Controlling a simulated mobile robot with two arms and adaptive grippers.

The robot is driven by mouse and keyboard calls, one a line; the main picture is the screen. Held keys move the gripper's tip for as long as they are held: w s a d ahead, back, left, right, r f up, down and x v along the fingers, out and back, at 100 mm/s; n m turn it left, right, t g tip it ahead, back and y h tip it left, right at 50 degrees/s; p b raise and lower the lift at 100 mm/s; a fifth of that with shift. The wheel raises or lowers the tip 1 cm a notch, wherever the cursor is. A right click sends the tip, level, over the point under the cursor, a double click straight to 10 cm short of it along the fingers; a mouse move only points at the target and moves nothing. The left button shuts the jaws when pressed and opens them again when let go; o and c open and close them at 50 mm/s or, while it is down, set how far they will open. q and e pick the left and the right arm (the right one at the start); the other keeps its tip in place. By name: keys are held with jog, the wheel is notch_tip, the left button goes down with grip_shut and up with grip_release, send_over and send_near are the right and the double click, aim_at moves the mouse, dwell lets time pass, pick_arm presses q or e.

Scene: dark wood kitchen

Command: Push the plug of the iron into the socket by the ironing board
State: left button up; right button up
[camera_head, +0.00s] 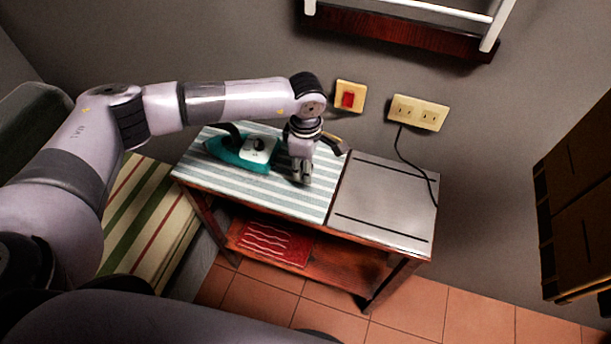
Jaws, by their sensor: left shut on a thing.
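The teal and white iron (243,148) sits on the striped left part of the ironing board (225,172). My left gripper (301,178) points down just right of the iron, low over the striped cover. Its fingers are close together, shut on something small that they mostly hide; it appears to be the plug. The cream socket (418,112) is on the wall behind the board's right part, right of and apart from my left gripper. A dark cord (408,158) runs from the socket's left part down to the board's grey right part. My right gripper is not in view.
A cream plate with a red switch (348,98) is on the wall left of the socket. The grey metal top (385,200) is clear apart from the cord. A red cloth (272,243) lies on the shelf below. A dark wooden cabinet (580,210) is at the right.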

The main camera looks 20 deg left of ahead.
pick_arm(q)
notch_tip(320, 180, up, 16)
jog(key=b, duration=0.3)
jog(key=shift+f, duration=0.15)
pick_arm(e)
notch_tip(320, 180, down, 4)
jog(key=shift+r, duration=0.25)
pick_arm(q)
jog(key=s+a+f+m, duration=0.2)
jog(key=s+f+m, duration=0.1)
jog(key=s+m, duration=0.4)
jog(key=s+a+f+m, duration=0.2)
jog(key=s+f+m, duration=0.1)
jog(key=s+m, duration=0.4)
jog(key=shift+m, duration=1.8)
